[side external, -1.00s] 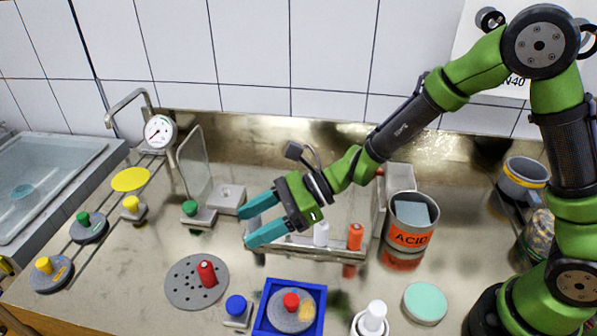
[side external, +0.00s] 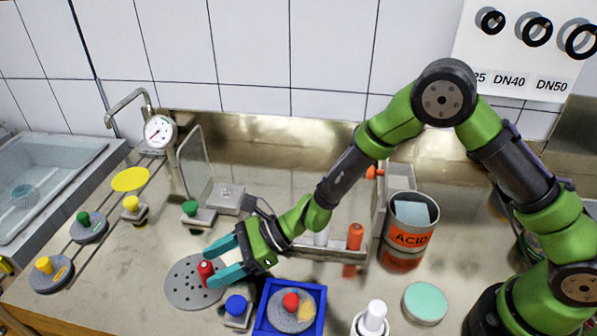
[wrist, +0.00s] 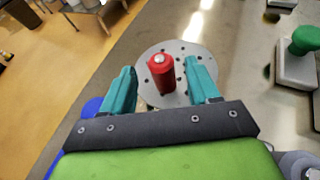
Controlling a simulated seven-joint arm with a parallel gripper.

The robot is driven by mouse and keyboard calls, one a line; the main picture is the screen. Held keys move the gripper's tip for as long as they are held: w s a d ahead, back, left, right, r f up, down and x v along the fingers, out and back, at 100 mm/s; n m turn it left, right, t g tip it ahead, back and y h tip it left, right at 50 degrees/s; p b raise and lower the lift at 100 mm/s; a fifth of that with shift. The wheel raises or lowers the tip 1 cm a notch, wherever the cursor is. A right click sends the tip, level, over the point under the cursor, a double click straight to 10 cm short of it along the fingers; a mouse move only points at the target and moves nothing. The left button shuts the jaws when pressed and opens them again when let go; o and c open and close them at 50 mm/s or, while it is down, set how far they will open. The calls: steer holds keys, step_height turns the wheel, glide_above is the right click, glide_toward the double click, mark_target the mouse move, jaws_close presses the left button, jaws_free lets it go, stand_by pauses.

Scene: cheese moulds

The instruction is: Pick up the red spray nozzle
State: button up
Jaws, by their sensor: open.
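The red spray nozzle (side external: 205,272) stands upright on a round grey disc with holes (side external: 183,289) on the worktop. In the wrist view the red nozzle (wrist: 161,72) shows between and just beyond the two teal fingers, with the perforated disc (wrist: 180,50) behind it. My gripper (side external: 212,268) is open, its fingers reaching down and left with one on each side of the nozzle. In the wrist view my gripper (wrist: 162,82) shows a gap on both sides of the nozzle, and I see no contact.
A blue-knobbed piece (side external: 236,308) and a blue tray (side external: 262,322) with a red-knobbed disc lie close by. A green-knobbed block (side external: 197,214) stands behind. The ACID can (side external: 411,225) and a bottle rack (side external: 330,251) stand right.

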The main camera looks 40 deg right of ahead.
mark_target(205, 270)
steer(key=x, duration=0.3)
steer(key=shift+w+a+f, duration=0.1)
jaws_close()
step_height(205, 270, up, 10)
steer(key=shift+r, duration=0.1)
stand_by(0.6)
